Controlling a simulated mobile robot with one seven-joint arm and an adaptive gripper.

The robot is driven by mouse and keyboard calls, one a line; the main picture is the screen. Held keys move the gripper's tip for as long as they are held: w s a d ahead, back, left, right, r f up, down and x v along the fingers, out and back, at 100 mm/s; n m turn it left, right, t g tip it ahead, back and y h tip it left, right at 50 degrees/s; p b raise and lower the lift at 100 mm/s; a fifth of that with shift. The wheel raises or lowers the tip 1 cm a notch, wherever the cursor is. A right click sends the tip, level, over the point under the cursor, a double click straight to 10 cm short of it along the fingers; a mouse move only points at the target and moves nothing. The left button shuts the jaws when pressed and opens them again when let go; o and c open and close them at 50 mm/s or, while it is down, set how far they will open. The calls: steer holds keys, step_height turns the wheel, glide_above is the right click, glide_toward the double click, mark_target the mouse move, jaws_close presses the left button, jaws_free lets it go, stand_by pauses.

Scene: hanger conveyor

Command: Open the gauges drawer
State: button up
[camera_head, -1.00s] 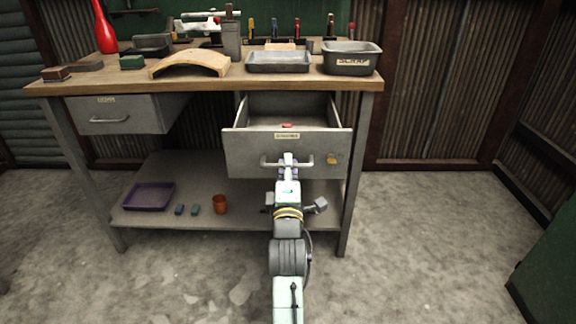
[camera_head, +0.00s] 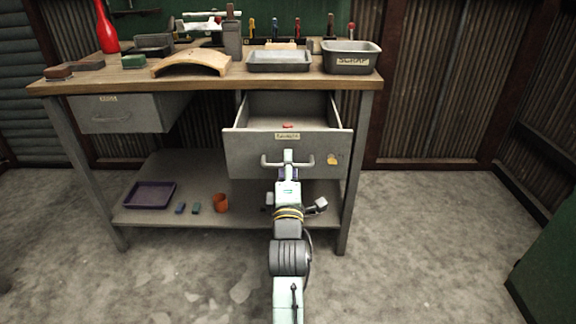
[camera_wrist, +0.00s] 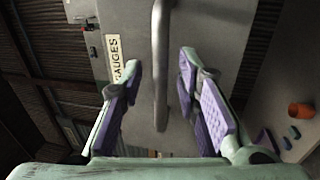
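The gauges drawer (camera_head: 252,150) is pulled out from under the right half of the workbench, and a small red item (camera_head: 288,126) shows inside. Its GAUGES label (camera_wrist: 119,58) reads clearly in the wrist view. Its bar handle (camera_wrist: 160,65) runs between my two fingers in the wrist view, with a gap on both sides. My gripper (camera_wrist: 160,88) is open, with purple-padded fingers apart, and holds nothing. In the head view my gripper (camera_head: 288,168) is in front of the drawer at the handle; its fingertips are hard to make out there.
A second drawer (camera_head: 150,112) hangs under the left of the workbench (camera_head: 215,80). A scrap bin (camera_head: 351,58) and a metal tray (camera_head: 279,61) stand on top. A purple tray (camera_head: 150,194) and an orange cup (camera_head: 221,203) are on the lower shelf. The floor in front is clear.

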steer(key=shift+s, duration=0.1)
steer(key=s+f, duration=0.1)
steer(key=s, duration=0.6)
steer(key=shift+f, duration=0.2)
steer(key=shift+s, duration=0.1)
